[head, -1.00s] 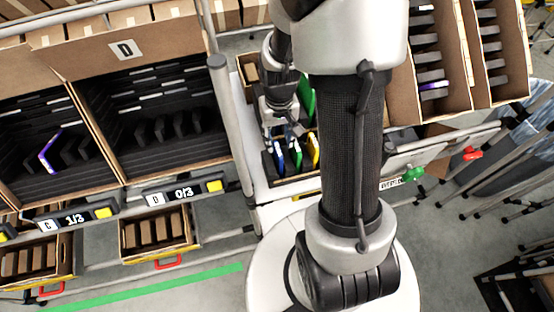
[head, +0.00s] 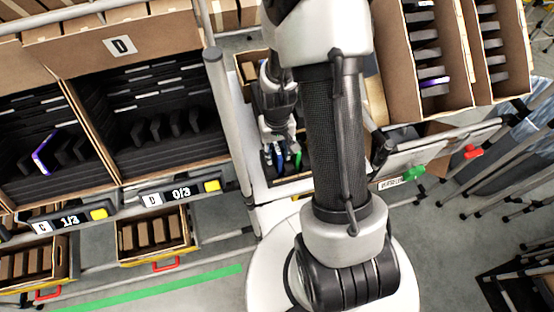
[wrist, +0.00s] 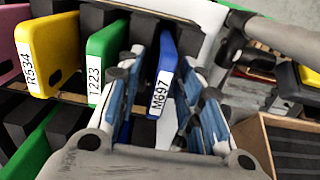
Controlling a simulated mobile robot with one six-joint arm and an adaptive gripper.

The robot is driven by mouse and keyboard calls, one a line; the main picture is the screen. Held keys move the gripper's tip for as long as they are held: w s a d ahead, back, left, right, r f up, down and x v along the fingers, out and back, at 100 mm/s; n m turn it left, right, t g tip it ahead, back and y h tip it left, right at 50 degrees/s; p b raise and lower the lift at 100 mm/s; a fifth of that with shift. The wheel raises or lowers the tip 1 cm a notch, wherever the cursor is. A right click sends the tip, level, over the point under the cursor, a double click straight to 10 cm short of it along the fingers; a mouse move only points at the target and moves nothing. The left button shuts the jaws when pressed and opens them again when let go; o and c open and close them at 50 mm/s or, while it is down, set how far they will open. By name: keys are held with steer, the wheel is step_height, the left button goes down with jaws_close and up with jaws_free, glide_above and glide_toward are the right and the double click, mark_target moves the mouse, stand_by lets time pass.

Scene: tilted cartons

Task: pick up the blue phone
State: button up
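The blue phone (wrist: 166,72), labelled M697, stands on edge in a dark slotted rack in the wrist view. My gripper (wrist: 161,58) is open, with one finger on each side of the blue phone. A dark gap shows between the left finger and the phone; I cannot tell whether the right finger touches it. In the head view my gripper (head: 279,141) is over the rack, just above the blue phone (head: 279,157), which is partly covered.
A pink item (wrist: 10,30) is farther left. A grey rail (wrist: 285,38) and a brown carton (wrist: 290,140) are on the right.

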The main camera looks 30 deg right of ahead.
jaws_close()
stand_by(0.4)
